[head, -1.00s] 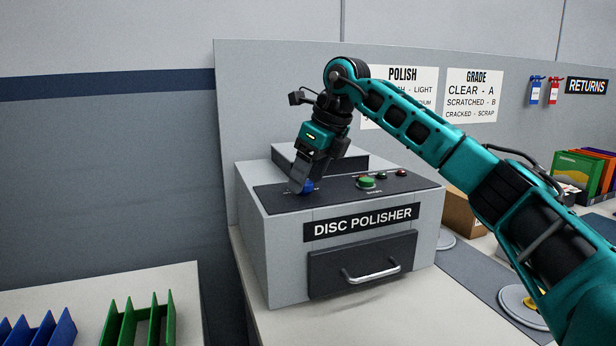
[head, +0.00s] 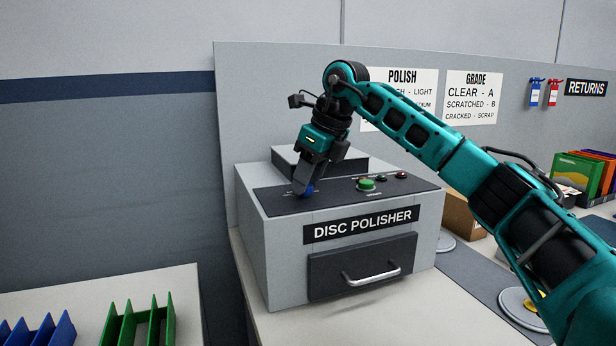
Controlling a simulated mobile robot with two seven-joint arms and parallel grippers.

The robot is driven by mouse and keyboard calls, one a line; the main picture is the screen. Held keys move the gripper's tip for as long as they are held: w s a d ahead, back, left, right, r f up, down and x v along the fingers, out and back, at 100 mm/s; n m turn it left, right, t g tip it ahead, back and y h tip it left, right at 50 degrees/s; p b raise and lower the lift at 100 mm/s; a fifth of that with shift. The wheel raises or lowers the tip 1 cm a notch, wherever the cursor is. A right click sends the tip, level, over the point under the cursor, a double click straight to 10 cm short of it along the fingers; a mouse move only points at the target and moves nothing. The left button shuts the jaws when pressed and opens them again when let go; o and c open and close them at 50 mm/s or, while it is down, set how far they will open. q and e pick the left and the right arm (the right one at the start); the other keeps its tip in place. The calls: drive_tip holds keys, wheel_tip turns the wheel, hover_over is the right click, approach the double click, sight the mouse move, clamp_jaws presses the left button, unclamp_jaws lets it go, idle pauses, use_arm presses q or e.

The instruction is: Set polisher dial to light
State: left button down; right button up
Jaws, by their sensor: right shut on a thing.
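The disc polisher (head: 285,232) is a grey box with a dark sloped top panel and a name label, standing on a light counter. My right gripper (head: 303,188) points down and is shut on the dial. The dial's pointer and setting marks are too small and covered to read. A green button (head: 366,184) is to the right of the dial. My left gripper is not in view.
Small red and dark buttons (head: 400,174) sit right of the green one. A drawer with a metal handle (head: 372,275) is on the polisher's front. A polish sign (head: 403,77) hangs behind my arm. A green rack (head: 150,322) stands at lower left.

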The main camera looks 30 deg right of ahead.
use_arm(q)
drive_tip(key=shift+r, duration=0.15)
use_arm(e)
drive_tip(key=shift+m, duration=0.3)
drive_tip(key=shift+a+r+m+h+p, duration=0.1)
drive_tip(key=shift+m+h+p, duration=0.3)
drive_tip(key=shift+m+p, duration=0.35)
drive_tip(key=shift+a+m+t+h+p, duration=0.1)
drive_tip(key=shift+m+t+h+p, duration=0.2)
drive_tip(key=shift+m, duration=0.55)
drive_tip(key=shift+m+h+p, duration=0.4)
drive_tip(key=shift+m+p, duration=0.05)
drive_tip(key=shift+m, duration=0.65)
drive_tip(key=shift+a+m, duration=0.1)
drive_tip(key=shift+m, duration=0.4)
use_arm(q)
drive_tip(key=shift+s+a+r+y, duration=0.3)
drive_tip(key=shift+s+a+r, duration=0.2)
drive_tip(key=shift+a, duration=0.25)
use_arm(e)
drive_tip(key=shift+m+h, duration=0.3)
drive_tip(key=shift+h, duration=0.1)
use_arm(q)
drive_tip(key=shift+p, duration=0.3)
use_arm(e)
drive_tip(key=o, duration=1)
